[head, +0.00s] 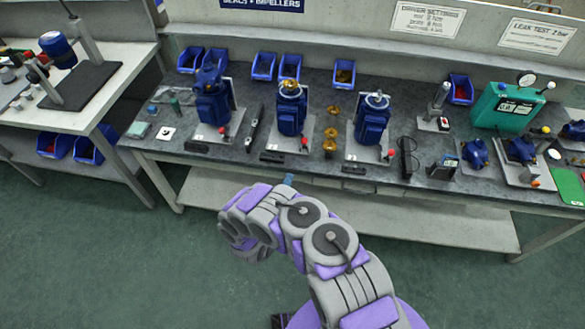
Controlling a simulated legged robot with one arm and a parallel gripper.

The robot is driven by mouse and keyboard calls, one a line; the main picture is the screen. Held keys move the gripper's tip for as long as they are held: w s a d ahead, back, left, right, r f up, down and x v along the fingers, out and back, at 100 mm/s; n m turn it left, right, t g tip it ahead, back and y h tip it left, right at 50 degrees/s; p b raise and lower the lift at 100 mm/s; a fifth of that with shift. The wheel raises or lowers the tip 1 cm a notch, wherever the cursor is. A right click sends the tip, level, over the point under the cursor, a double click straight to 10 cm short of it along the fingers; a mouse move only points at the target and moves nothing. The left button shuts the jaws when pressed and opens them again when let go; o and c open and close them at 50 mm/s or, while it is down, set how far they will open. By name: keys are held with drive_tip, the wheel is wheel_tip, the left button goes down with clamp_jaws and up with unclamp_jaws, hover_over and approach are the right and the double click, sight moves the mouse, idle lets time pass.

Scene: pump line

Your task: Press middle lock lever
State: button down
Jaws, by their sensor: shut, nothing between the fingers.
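Three blue pumps stand on pale plates along the bench. The middle pump (291,117) has a brass-coloured top. The middle lock lever, with a red knob (304,142), is at the front right of its plate. The left pump (212,108) and right pump (372,122) have similar red-knobbed levers (222,131) and (388,154). My arm reaches up from the bottom right. The small blue-grey tip of my gripper (288,180) shows past the arm, shut, near the bench's front edge and below the middle lever in the picture. Most of the gripper is hidden behind the arm.
Brass parts (330,142) stand between the middle and right pumps. A dark tool (254,129) lies left of the middle plate. Blue bins (264,66) line the back. A green tester (508,107) stands at right. The floor before the bench is clear.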

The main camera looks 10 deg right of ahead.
drive_tip(key=b, duration=0.5)
approach(305, 143)
drive_tip(key=x, duration=0.3)
drive_tip(key=f+x, duration=0.1)
drive_tip(key=x, duration=0.1)
drive_tip(key=shift+w+a, duration=0.1)
drive_tip(key=shift+w, duration=0.3)
drive_tip(key=shift+w+d+r, duration=0.25)
drive_tip(key=shift+w+r, duration=0.05)
drive_tip(key=shift+w, duration=0.25)
drive_tip(key=shift+r, duration=0.1)
